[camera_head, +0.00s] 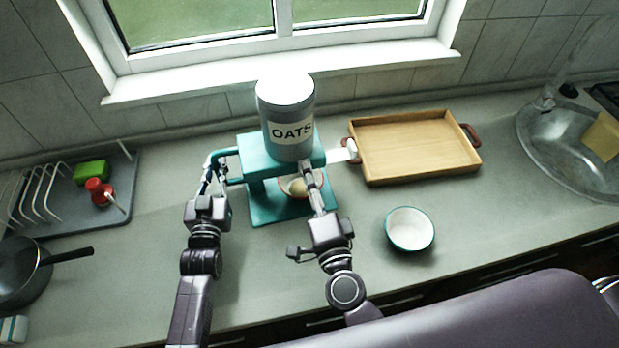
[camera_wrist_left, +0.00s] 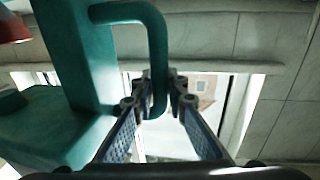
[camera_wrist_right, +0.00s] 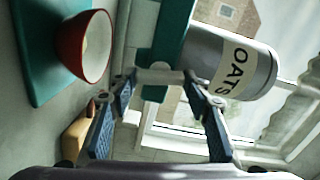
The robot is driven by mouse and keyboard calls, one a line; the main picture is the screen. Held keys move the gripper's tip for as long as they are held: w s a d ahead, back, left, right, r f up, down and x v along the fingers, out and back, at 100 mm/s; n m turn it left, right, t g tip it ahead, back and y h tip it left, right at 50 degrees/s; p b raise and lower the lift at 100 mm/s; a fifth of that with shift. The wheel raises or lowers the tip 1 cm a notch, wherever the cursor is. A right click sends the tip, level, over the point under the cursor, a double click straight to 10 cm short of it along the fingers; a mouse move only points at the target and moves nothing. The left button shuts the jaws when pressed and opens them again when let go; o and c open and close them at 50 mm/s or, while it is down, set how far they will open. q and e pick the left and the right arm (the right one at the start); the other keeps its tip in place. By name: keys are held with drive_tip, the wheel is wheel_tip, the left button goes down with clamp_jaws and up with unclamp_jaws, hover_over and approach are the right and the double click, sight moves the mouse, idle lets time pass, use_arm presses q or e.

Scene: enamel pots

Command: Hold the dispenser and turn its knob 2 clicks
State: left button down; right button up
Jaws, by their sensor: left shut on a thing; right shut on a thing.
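The dispenser is a teal stand (camera_head: 262,165) with a grey canister (camera_head: 287,115) labelled OATS; the canister also shows in the right wrist view (camera_wrist_right: 232,65). My left gripper (camera_head: 212,165) is shut on the teal side handle (camera_wrist_left: 155,45), with the bar between its fingers. My right gripper (camera_head: 308,170) is at the front of the stand, below the canister. In the right wrist view its fingers close on the pale knob (camera_wrist_right: 160,74), which my gripper mostly hides in the head view. A red bowl (camera_wrist_right: 72,50) with pale contents stands on the base under the outlet.
A wooden tray (camera_head: 415,178) lies right of the dispenser. A white bowl with a green rim (camera_head: 409,230) stands right of my right gripper. A drying rack (camera_head: 70,220) and pan (camera_head: 22,275) are left, a sink (camera_head: 560,150) far right. The front counter is mostly clear.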

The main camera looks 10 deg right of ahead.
drive_tip(key=shift+a+f+m, duration=0.1)
drive_tip(key=shift+f+m, duration=0.05)
drive_tip(key=shift+m, duration=4.85)
drive_tip(key=shift+f+m, duration=0.15)
drive_tip(key=shift+m, duration=4.85)
drive_tip(key=o, duration=1.2)
drive_tip(key=shift+c, duration=0.2)
